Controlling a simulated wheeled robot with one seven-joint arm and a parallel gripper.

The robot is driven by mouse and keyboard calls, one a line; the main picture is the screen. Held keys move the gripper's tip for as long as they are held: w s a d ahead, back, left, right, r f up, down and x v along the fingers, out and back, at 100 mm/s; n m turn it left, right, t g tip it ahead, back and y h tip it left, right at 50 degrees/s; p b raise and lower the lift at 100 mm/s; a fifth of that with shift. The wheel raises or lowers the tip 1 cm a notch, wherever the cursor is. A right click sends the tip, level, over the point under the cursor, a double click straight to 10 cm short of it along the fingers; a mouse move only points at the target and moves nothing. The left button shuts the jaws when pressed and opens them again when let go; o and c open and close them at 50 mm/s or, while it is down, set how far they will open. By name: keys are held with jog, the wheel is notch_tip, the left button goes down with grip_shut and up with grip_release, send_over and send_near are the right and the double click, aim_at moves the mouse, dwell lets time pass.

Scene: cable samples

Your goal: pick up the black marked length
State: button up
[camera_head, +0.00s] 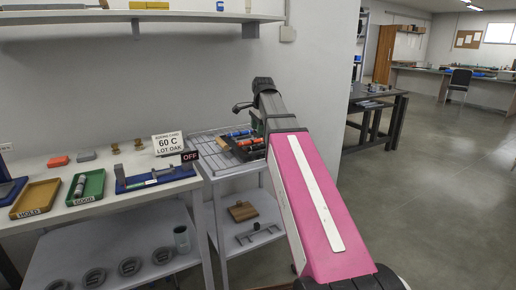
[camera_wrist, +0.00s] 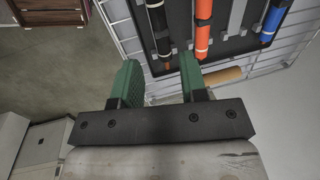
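In the wrist view the black length (camera_wrist: 157,25) lies in a black tray (camera_wrist: 180,42) on a wire rack, with an orange-brown tip at its near end. An orange length (camera_wrist: 203,22) lies to its right and a blue length (camera_wrist: 272,20) farther right. My gripper (camera_wrist: 160,72) has two green fingers spread apart with nothing between them. The black length's near end appears just beyond the gap. In the head view the red length (camera_head: 250,141) and blue length (camera_head: 239,132) show on the rack; my arm partly hides the tray.
A yellow tray (camera_head: 36,197), a green tray (camera_head: 97,181) and a blue fixture (camera_head: 130,184) sit on the left bench. A shelf (camera_head: 130,16) runs above.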

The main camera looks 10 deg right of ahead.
aim_at(256, 146)
jog(key=shift+w+a+f, duration=0.15)
jog(key=shift+w+f, duration=0.1)
jog(key=shift+f, duration=1.15)
jog(key=shift+w+a+f, duration=0.1)
jog(key=shift+w+f, duration=0.1)
jog(key=shift+f, duration=1.25)
jog(key=shift+w+a+f, duration=0.15)
jog(key=shift+w+f, duration=0.1)
jog(key=shift+f, duration=1.15)
grip_shut()
